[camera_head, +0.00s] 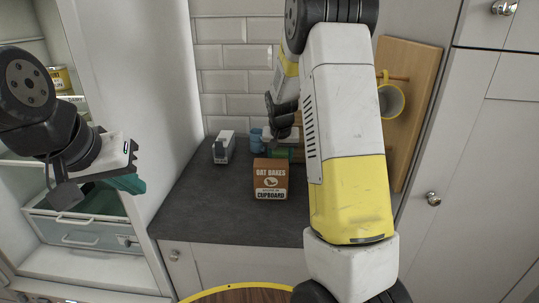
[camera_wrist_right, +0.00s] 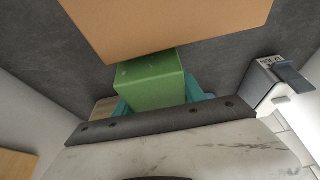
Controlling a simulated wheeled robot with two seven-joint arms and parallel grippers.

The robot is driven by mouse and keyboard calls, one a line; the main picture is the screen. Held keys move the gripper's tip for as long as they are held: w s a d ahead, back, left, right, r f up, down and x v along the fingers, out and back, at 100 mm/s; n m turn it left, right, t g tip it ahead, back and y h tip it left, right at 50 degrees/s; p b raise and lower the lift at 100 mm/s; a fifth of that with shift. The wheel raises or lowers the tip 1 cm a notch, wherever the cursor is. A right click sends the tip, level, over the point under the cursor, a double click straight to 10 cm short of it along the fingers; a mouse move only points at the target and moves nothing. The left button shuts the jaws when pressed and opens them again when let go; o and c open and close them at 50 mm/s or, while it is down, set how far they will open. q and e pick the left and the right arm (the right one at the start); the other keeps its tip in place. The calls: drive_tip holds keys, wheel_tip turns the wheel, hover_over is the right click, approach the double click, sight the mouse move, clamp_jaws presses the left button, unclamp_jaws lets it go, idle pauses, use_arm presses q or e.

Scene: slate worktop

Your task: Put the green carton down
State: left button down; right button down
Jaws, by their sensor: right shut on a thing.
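The green carton (camera_wrist_right: 150,82) sits between the teal fingers of my right gripper (camera_wrist_right: 158,97) in the right wrist view. The gripper is shut on it. In the head view only a strip of the green carton (camera_head: 279,153) shows, behind the brown oat bakes box and partly hidden by my right arm. I cannot tell whether its base touches the slate worktop (camera_head: 200,207). My left gripper (camera_head: 127,183) is at the left, away from the worktop, in front of the open cupboard. Its teal fingers overlap, so their opening is unclear.
The oat bakes box (camera_head: 270,180) stands close in front of the green carton; its brown top (camera_wrist_right: 170,22) fills the wrist view's upper part. A white and grey carton (camera_head: 223,148) and a blue cup (camera_head: 257,141) stand nearby. A yellow mug (camera_head: 391,100) hangs on a wooden rack.

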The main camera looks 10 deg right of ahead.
drive_tip(key=shift+f, duration=0.3)
drive_tip(key=shift+f, duration=0.1)
drive_tip(key=c, duration=0.7)
unclamp_jaws()
